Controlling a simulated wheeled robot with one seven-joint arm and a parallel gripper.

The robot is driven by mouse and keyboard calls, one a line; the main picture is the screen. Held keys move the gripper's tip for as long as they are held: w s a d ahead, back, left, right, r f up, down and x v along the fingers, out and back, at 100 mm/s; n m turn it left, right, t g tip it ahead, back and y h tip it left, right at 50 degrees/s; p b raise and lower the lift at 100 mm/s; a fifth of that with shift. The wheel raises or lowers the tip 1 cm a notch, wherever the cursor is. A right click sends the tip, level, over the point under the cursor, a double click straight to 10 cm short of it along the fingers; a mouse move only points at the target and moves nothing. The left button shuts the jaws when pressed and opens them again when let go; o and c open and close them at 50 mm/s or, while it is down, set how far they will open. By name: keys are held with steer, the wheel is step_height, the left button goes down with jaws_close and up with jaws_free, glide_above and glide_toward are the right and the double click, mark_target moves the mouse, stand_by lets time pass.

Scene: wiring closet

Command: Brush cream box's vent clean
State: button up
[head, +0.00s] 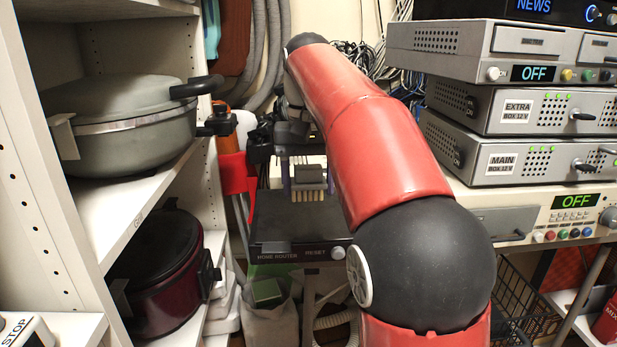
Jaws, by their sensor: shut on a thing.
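My gripper (308,176) points down in the middle of the view, over the black home router (268,237). It is shut on a small brush (311,177) with a grey-brown body and pale bristles pointing down. The bristles are close above the router's top; I cannot tell whether they touch it. A cream-coloured surface shows just behind the gripper, mostly hidden. A cream box (526,198) with a green OFF display stands at the right, partly behind my red arm. No vent on either is clear to see.
Grey boxes labelled EXTRA (520,107) and MAIN (500,160) are stacked at the right under another OFF unit (465,48). White shelves at the left hold a grey pot (125,125) and a dark red cooker (160,270). Cables hang behind; a wire basket (525,300) is lower right.

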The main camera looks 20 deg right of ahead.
mark_target(308, 167)
steer(key=shift+f+b, duration=1.5)
steer(key=shift+f, duration=0.95)
steer(key=o, duration=0.8)
steer(key=shift+r, duration=0.15)
steer(key=shift+o, duration=0.9)
steer(key=shift+p, duration=0.35)
steer(key=shift+c, duration=0.4)
steer(key=c, duration=1)
steer(key=shift+c, duration=0.4)
step_height(308, 167, up, 6)
steer(key=p, duration=0.6)
steer(key=shift+r+p, duration=0.65)
steer(key=shift+r, duration=0.3)
